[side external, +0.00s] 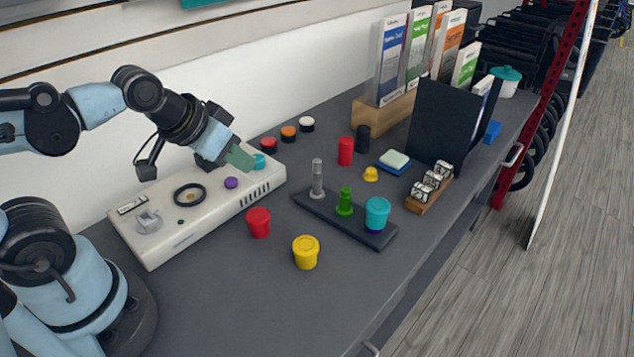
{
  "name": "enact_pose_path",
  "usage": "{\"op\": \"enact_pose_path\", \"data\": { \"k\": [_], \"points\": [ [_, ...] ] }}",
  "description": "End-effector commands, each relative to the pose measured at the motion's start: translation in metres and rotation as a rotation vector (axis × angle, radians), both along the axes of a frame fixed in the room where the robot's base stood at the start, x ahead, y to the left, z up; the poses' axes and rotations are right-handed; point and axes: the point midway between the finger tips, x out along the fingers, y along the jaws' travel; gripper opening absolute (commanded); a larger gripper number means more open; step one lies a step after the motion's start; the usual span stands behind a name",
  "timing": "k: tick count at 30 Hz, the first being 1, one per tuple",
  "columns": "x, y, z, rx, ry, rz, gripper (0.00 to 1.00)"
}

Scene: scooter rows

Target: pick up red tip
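Three red things are on the grey table, and I cannot tell which one is the red tip. A red cup-like piece with a wider rim (258,222) stands in front of the white device. A plain red cylinder (345,151) stands upright farther back. A low red cap with a dark base (268,145) is at the back, near the wall. My gripper (246,159) is over the far end of the white device (165,226), with its greenish fingers close to a teal piece (259,161). Whether they touch it or are apart is unclear. No red thing is visibly held.
A dark strip (362,228) carries a grey peg, a green piece and a teal cup (377,212). A yellow cup (306,252) stands in front. Orange (289,133) and white caps, a black cylinder (363,138) and boxes on a wooden stand are behind. The front table area is clear.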

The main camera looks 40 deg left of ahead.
Motion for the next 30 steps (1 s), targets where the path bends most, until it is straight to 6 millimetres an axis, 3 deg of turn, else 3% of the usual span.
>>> {"op": "enact_pose_path", "data": {
  "k": [1, 9, 12, 23, 30],
  "points": [
    [0.000, 0.000, 0.000, 0.000, 0.000, 0.000, 0.24],
    [0.000, 0.000, 0.000, 0.000, 0.000, 0.000, 0.66],
    [0.000, 0.000, 0.000, 0.000, 0.000, 0.000, 0.77],
    [0.001, -0.002, 0.000, 0.014, 0.040, -0.025, 0.77],
    [0.006, -0.011, -0.002, 0.087, 0.291, -0.196, 0.77]
  ]
}}
